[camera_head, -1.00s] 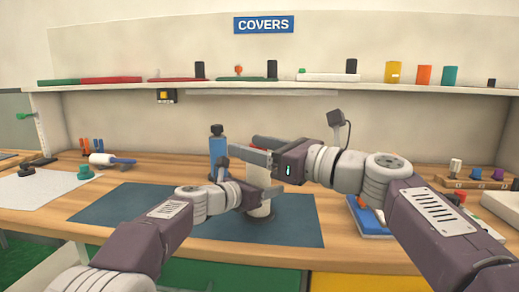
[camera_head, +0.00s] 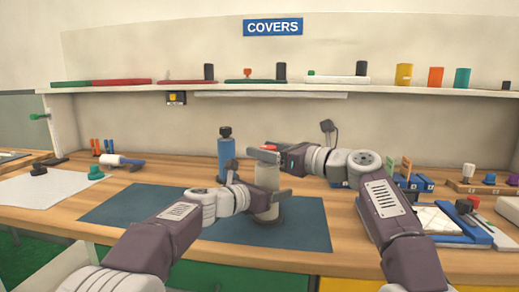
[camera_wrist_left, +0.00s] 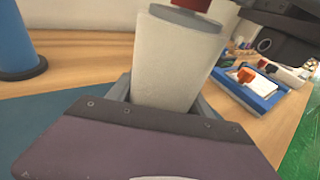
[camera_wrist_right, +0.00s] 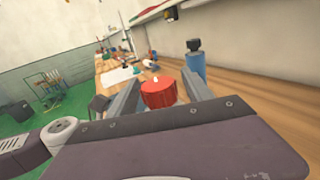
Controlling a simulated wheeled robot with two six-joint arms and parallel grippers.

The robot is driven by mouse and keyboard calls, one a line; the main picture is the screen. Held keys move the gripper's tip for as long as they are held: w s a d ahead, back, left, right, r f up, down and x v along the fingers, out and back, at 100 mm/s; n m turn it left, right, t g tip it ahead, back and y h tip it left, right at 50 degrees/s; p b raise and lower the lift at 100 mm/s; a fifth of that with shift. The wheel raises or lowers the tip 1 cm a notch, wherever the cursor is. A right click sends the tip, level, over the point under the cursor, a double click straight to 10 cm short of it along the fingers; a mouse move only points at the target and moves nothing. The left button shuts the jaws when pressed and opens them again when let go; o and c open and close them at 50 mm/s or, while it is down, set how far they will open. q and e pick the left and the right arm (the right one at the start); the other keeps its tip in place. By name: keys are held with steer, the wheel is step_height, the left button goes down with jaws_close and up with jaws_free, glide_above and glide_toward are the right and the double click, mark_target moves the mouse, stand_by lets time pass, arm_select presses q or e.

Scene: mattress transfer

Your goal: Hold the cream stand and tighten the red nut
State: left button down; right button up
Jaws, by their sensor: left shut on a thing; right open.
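The cream stand (camera_head: 267,208) stands upright on the dark blue mat (camera_head: 305,222). My left gripper (camera_head: 272,192) is shut around its body; the stand also fills the middle of the left wrist view (camera_wrist_left: 175,60). The red nut (camera_wrist_right: 158,93) sits at the top of the stand, and its lower part shows at the top edge of the left wrist view (camera_wrist_left: 190,4). My right gripper (camera_wrist_right: 160,90) is open at the stand's top, with a finger on either side of the nut. In the head view the right gripper largely hides the nut.
A blue bottle with a dark cap (camera_head: 225,155) stands just behind and left of the stand. A blue tray (camera_head: 450,225) lies to the right. A white sheet (camera_head: 45,190) with a green knob (camera_head: 96,172) is at the left. A shelf of covers (camera_head: 300,87) runs behind.

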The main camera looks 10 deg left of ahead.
steer(key=shift+x, duration=0.95)
jaws_close()
steer(key=shift+w+r+m+t+h, duration=0.1)
steer(key=shift+r+m+t+h, duration=0.15)
steer(key=shift+m+t+h, duration=0.2)
steer(key=m+t+h, duration=0.1)
steer(key=t, duration=0.1)
steer(key=m+t+h, duration=0.1)
steer(key=m+h, duration=0.1)
steer(key=shift+w+d+f+t, duration=0.1)
steer(key=shift+d+f+t, duration=0.1)
steer(key=shift+t, duration=0.15)
steer(key=shift+w+d+m+t+h, duration=0.1)
steer(key=shift+w+m+t+h, duration=0.05)
steer(key=shift+m+t+h, duration=0.25)
jaws_free()
